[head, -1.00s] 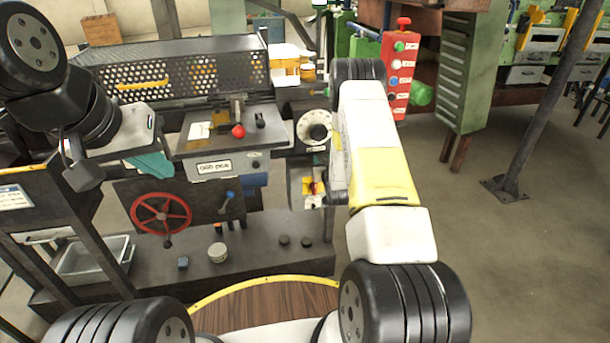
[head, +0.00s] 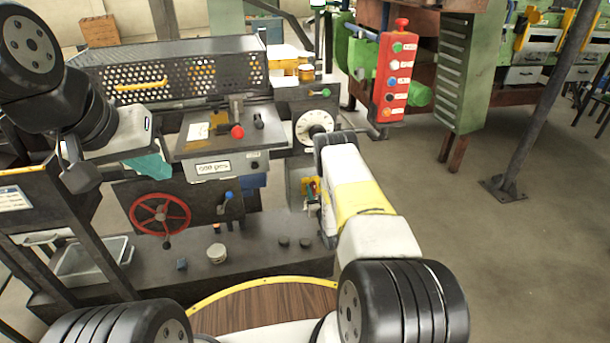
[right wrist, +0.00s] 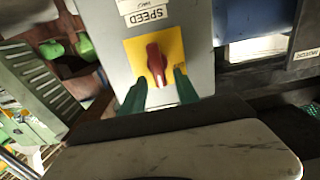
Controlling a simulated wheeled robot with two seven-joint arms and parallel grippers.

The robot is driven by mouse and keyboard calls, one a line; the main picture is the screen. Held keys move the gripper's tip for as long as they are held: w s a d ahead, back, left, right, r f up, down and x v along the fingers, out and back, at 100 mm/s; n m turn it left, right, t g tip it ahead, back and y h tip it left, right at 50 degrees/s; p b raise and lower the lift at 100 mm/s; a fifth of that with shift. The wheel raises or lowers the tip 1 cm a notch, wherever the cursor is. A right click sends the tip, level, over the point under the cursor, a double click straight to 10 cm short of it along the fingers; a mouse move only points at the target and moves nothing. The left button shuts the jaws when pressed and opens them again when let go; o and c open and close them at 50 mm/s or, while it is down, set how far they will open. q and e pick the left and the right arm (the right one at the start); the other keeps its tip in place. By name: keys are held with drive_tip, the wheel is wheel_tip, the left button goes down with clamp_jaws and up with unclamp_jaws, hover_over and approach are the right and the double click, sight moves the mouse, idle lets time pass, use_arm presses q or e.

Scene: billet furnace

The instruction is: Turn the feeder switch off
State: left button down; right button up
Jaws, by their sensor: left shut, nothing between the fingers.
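The feeder switch appears to be the red rotary knob on a yellow plate (head: 312,188), on the front of a grey box; its writing is too small to read. In the right wrist view the red knob (right wrist: 155,62) points roughly up and down the plate. My right gripper (right wrist: 160,78) is open, its two green fingers apart, one on each side of the knob's lower end. I cannot tell whether they touch it. In the head view my right arm hides most of that hand. My left gripper (head: 152,165) is shut and empty near the machine's sloping panel.
A dial (head: 314,126) sits above the switch box, and a red handwheel (head: 160,214) is to the left. A red button box (head: 397,78) hangs at upper right. The floor at right is open.

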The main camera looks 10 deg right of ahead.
drive_tip(key=shift+w, duration=0.6)
drive_tip(key=shift+c, duration=0.3)
clamp_jaws()
